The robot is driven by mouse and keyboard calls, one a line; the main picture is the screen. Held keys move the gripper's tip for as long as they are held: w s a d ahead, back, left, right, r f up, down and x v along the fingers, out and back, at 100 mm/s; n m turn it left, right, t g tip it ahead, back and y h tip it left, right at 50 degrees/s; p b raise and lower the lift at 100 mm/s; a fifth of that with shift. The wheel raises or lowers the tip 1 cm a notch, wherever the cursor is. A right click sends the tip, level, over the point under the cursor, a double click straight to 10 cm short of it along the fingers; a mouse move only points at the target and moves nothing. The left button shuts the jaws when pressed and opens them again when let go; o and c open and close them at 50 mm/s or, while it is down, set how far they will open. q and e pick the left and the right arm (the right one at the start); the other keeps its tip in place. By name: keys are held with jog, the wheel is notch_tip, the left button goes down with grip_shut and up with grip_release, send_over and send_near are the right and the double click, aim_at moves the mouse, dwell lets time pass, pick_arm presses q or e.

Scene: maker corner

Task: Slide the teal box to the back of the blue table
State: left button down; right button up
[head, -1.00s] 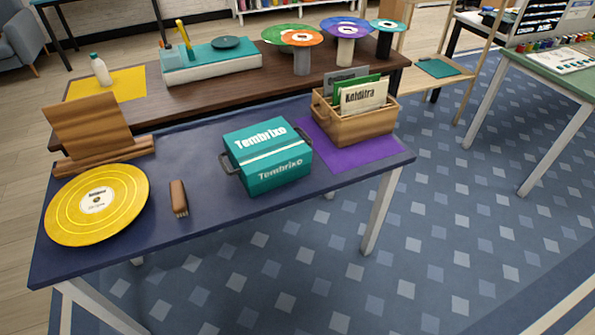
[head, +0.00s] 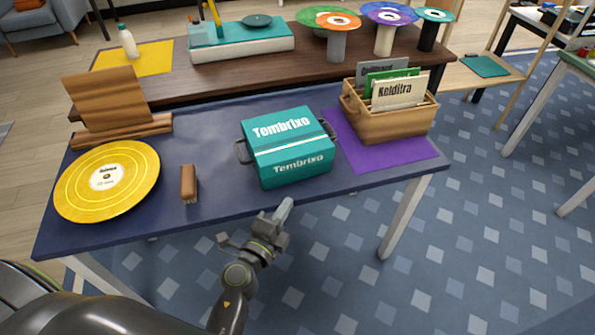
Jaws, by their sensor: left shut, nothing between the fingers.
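The teal box (head: 287,147), marked Tembrixo and with dark side handles, sits upright near the front edge of the blue table (head: 222,191). Bare tabletop shows behind it. My left gripper (head: 285,209) is shut and empty. It is just in front of the table's front edge, below the box in the picture, and appears apart from the box. My right gripper is not in view.
A wooden crate of cards (head: 392,122) stands on a purple mat (head: 372,157) right of the box. A brush (head: 189,183), a yellow record (head: 107,181) and a wooden stand (head: 112,112) are to the left. A brown table (head: 165,91) adjoins behind.

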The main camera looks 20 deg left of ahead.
pick_arm(q)
send_near(301, 162)
jog(key=w+d, duration=0.2)
jog(key=d, duration=0.1)
jog(key=w, duration=0.1)
jog(key=w+a, duration=0.1)
jog(key=w, duration=0.1)
jog(key=shift+a, duration=0.25)
jog(key=shift+w+a, duration=0.3)
jog(key=shift+w, duration=0.1)
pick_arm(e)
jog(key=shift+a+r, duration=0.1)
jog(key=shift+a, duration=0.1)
